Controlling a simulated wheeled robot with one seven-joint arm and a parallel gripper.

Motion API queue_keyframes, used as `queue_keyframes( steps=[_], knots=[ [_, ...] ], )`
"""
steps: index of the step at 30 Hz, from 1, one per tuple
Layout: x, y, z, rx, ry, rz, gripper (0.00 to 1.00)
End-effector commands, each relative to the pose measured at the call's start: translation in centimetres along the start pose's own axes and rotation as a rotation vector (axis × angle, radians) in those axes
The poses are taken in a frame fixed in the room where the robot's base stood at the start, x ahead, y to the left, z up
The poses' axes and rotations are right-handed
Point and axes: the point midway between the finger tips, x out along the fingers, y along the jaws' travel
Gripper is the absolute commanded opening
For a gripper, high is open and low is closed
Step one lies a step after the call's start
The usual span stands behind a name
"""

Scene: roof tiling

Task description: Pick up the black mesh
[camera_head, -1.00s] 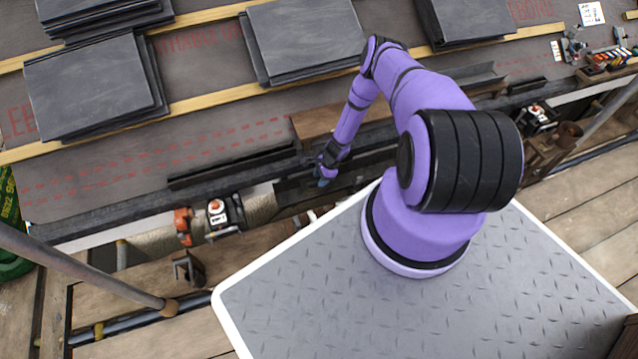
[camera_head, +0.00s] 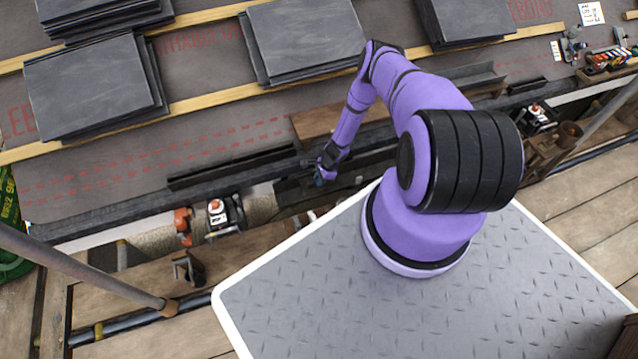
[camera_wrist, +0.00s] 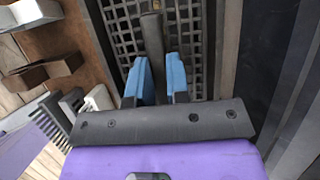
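The black mesh (camera_wrist: 190,35) is a dark grid panel with a dark bar running along its middle, seen at the top of the wrist view. My gripper (camera_wrist: 158,72) has its blue fingers on both sides of that bar, close against it, and appears shut on it. The lower part of the mesh is hidden behind my gripper. In the head view my gripper (camera_head: 325,172) is small, over the dark gutter area at the roof's lower edge. There the mesh is a dark shape that I cannot make out clearly.
Slate stacks (camera_head: 95,85) lie on the roof between wooden battens (camera_head: 225,103). An orange and white tool (camera_head: 222,213) stands left of my gripper at the eave. A grey metal pole (camera_head: 80,268) crosses the lower left. Wooden scaffold boards (camera_head: 585,215) lie at right.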

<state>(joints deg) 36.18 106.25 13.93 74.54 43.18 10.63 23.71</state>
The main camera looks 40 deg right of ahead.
Motion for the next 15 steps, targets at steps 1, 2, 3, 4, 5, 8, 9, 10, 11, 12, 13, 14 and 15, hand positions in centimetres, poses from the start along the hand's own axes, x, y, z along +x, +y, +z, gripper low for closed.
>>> queue_keyframes(
  steps=[1, 2, 3, 4, 5, 8, 9, 10, 11, 12, 13, 14, 15],
  knots=[
    [0.0, 0.0, 0.0, 0.0, 0.0, 0.0, 0.0],
    [0.0, 0.0, 0.0, 0.0, 0.0, 0.0, 0.0],
    [0.0, 0.0, 0.0, 0.0, 0.0, 0.0, 0.0],
    [0.0, 0.0, 0.0, 0.0, 0.0, 0.0, 0.0],
    [0.0, 0.0, 0.0, 0.0, 0.0, 0.0, 0.0],
    [0.0, 0.0, 0.0, 0.0, 0.0, 0.0, 0.0],
    [-0.1, 0.0, 0.1, 0.0, 0.0, 0.0, 0.0],
    [-0.2, 0.0, 0.1, 0.0, 0.0, 0.0, 0.0],
    [-0.3, 0.0, 0.1, 0.0, 0.0, 0.0, 0.0],
    [-0.6, -0.1, 0.2, 0.0, 0.0, -0.001, 0.0],
    [-0.8, -0.1, 0.3, 0.0, 0.0, -0.001, 0.0],
    [-1.0, -0.1, 0.4, 0.0, 0.0, -0.001, 0.0],
    [-1.3, -0.1, 0.5, 0.0, -0.001, 0.0, 0.0]
  ],
)
